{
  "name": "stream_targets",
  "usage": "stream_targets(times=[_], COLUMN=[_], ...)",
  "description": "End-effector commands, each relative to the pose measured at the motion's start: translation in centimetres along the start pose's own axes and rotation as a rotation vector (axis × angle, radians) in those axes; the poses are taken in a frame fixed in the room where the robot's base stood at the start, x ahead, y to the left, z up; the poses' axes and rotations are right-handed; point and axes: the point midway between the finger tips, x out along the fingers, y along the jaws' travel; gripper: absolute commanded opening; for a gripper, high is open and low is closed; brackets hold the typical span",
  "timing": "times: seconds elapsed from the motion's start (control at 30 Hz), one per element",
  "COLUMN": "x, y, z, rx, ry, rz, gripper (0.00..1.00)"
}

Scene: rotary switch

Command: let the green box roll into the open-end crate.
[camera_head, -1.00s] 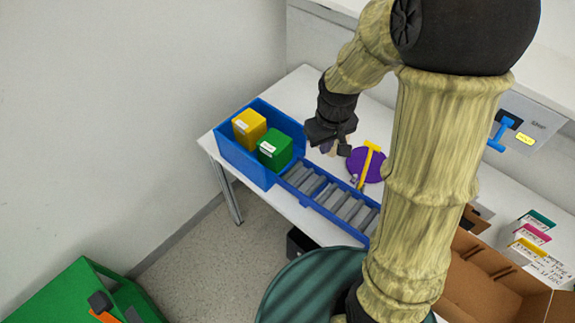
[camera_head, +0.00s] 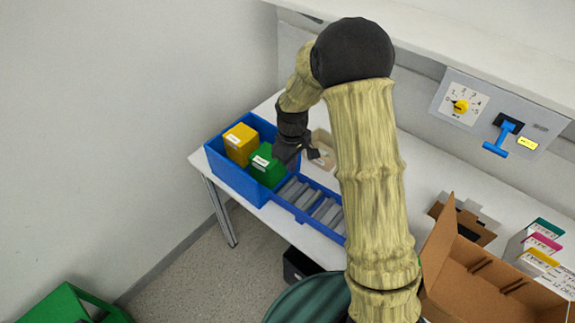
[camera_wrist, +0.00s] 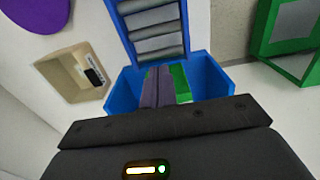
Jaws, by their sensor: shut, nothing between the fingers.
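The green box (camera_head: 268,165) stands inside the blue open-end crate (camera_head: 232,181), beside a yellow box (camera_head: 240,144). The crate adjoins the end of a roller track (camera_head: 310,199) with grey rollers and blue sides. My gripper (camera_head: 290,158) is close by the green box, on its right side. In the wrist view my fingers (camera_wrist: 158,72) are together with nothing between them, and they point toward the track end. Part of the green box (camera_wrist: 181,82) shows beside them, the rest hidden. I cannot tell whether they touch it.
A beige tray (camera_head: 322,148) lies behind the track, and a purple disc (camera_wrist: 35,13) shows in the wrist view. A wall panel holds a yellow knob (camera_head: 460,106) and a blue lever (camera_head: 500,143). A cardboard box (camera_head: 488,285) stands at right.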

Motion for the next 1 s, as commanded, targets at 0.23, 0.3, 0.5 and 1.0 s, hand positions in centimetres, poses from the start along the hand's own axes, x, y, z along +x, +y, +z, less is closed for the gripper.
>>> stream_targets(times=[0.23, 0.3, 0.5, 1.0], x=[4.0, 5.2, 8.3, 8.6], y=[-0.1, 0.0, -0.1, 0.0], z=[0.2, 0.1, 0.1, -4.0], rx=[0.001, 0.001, 0.000, 0.001], ry=[-0.005, -0.005, -0.004, -0.001], rz=[-0.003, -0.003, -0.002, 0.000], gripper=[0.00, 0.00, 0.00, 0.00])
